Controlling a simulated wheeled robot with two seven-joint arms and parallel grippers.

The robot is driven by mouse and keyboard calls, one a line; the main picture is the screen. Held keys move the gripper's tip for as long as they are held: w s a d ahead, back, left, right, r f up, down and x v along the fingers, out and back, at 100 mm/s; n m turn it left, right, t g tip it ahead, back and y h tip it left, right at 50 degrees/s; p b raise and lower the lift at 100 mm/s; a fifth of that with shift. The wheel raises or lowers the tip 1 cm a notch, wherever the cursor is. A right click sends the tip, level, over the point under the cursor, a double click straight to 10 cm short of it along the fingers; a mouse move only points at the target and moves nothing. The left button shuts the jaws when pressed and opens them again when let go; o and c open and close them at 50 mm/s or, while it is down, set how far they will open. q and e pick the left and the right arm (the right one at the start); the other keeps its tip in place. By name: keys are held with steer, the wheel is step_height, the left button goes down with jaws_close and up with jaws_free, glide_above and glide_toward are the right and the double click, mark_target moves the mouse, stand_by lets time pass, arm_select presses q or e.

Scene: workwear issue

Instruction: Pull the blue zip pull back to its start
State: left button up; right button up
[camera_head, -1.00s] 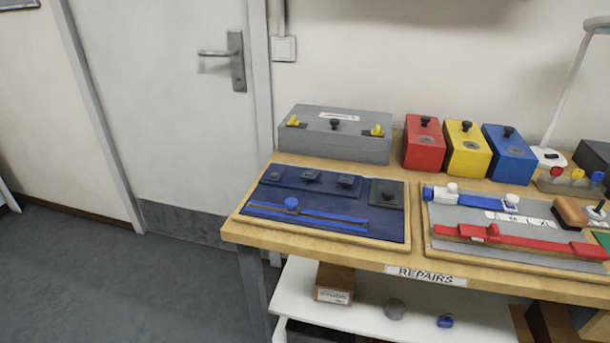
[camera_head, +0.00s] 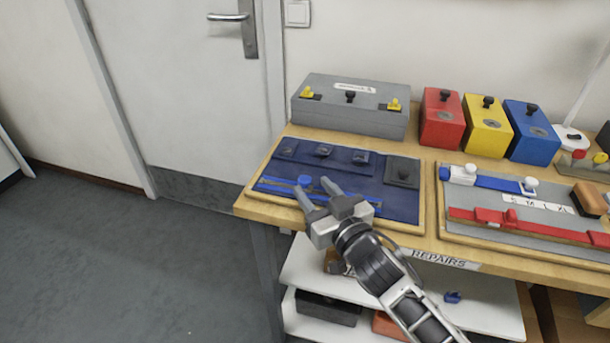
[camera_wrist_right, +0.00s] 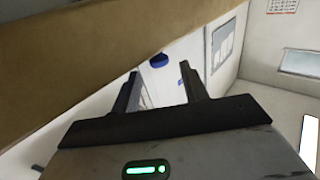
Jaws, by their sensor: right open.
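The blue zip pull (camera_head: 304,180) is a round blue knob on a blue zip track (camera_head: 275,187) that runs along the front of the dark navy panel (camera_head: 405,206). My right gripper (camera_head: 313,187) is open, its fingers pointing toward the pull and appearing close to it in the head view. I cannot tell whether they touch it. The fingers partly hide the track right of the pull. In the right wrist view the open fingers (camera_wrist_right: 159,72) have nothing visible between them up close. My left gripper is out of view.
A grey box (camera_head: 350,118) with yellow latches stands behind the panel. Red (camera_head: 441,127), yellow (camera_head: 485,135) and blue (camera_head: 530,141) boxes stand to its right. A grey board (camera_head: 570,218) with a red strap lies right of the panel. The wooden table edge (camera_wrist_right: 80,65) crosses the wrist view.

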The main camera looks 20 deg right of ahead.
mark_target(307, 183)
steer(key=w, duration=0.2)
steer(key=w+a, duration=0.1)
steer(key=w, duration=0.1)
steer(key=shift+w, duration=0.4)
jaws_close()
